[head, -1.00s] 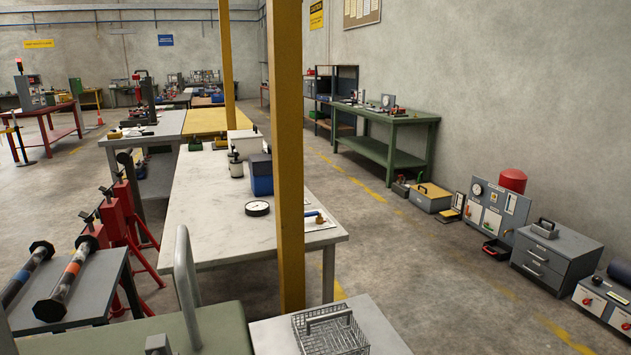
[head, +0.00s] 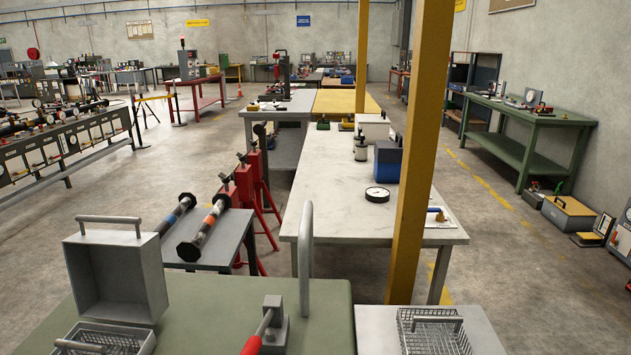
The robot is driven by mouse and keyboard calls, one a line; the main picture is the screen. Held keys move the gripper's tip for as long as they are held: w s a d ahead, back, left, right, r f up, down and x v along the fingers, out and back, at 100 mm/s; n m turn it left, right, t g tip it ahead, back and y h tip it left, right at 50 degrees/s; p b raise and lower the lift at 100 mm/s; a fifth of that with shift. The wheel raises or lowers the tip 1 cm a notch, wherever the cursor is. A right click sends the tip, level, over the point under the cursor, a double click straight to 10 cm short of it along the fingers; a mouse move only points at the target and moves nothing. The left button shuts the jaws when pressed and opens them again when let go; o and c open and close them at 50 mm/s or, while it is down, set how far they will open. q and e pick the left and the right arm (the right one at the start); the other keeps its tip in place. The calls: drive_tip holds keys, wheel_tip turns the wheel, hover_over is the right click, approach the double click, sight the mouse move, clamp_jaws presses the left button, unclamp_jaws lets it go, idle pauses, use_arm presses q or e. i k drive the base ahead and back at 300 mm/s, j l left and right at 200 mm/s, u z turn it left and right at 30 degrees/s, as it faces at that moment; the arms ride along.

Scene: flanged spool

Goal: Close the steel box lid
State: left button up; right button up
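A grey steel box-shaped piece (head: 115,278), which looks like the steel box lid standing open, rises at the lower left of the head view. Its hollow side faces me, and a bar handle (head: 108,220) runs along its top. A wire basket (head: 98,342) with a handle sits in front of it, cut off by the bottom edge. Whether the basket is inside the box body is hidden below the picture. Neither of my grippers shows in the view.
The green bench top (head: 210,305) carries a red-handled lever (head: 260,332) and a tall grey metal hoop (head: 305,250). A yellow post (head: 418,150) stands to the right, near another wire basket (head: 434,332). A grey stand (head: 225,245) holds spool-ended rods behind the bench.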

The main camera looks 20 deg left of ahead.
sight(114, 275)
drive_tip(key=u, duration=1.85)
